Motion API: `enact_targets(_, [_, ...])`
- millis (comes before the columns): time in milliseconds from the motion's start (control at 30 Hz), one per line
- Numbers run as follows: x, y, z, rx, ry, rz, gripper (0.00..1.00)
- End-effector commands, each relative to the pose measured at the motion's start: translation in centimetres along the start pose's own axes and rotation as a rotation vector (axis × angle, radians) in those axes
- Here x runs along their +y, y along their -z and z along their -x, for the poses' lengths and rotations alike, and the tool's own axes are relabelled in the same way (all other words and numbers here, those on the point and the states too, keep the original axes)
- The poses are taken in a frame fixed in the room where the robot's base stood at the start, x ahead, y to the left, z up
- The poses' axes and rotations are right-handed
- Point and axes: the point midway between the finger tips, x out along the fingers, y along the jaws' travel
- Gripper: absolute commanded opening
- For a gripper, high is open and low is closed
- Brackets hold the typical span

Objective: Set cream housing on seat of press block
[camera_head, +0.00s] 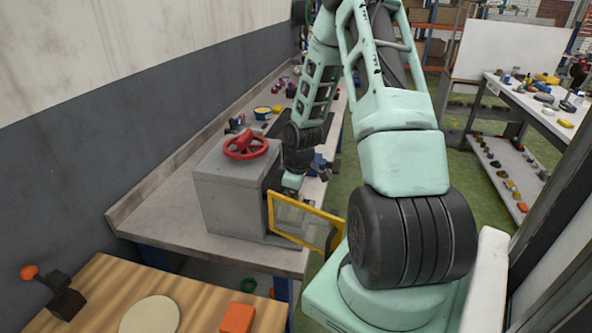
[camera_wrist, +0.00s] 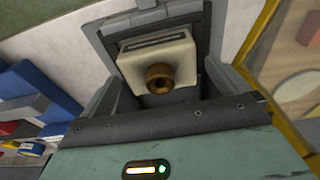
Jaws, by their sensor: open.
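The cream housing (camera_wrist: 150,56), a squarish block with a brass ring (camera_wrist: 160,78) on its near face, shows in the wrist view. It rests against a dark grey block (camera_wrist: 150,21), which may be the press block; I cannot tell whether it is fully seated. My gripper (camera_wrist: 168,82) is open, its dark fingers to the left and right of the housing with visible gaps. In the head view my gripper (camera_head: 293,182) is at the open front of the grey box (camera_head: 228,205); the housing is hidden there.
A yellow-framed door (camera_head: 303,220) stands open beside my gripper; its frame also shows in the wrist view (camera_wrist: 262,42). A red handwheel (camera_head: 245,145) tops the box. Blue parts (camera_wrist: 40,88) lie to the left. A wooden table (camera_head: 120,285) holds an orange block (camera_head: 238,318).

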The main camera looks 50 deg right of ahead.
Motion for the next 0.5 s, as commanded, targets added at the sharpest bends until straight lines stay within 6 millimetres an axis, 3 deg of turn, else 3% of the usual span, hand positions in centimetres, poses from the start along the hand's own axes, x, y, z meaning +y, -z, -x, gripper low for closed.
enact_targets(500, [0.2, 0.0, 11.7, 0.001, -0.008, -0.002, 1.0])
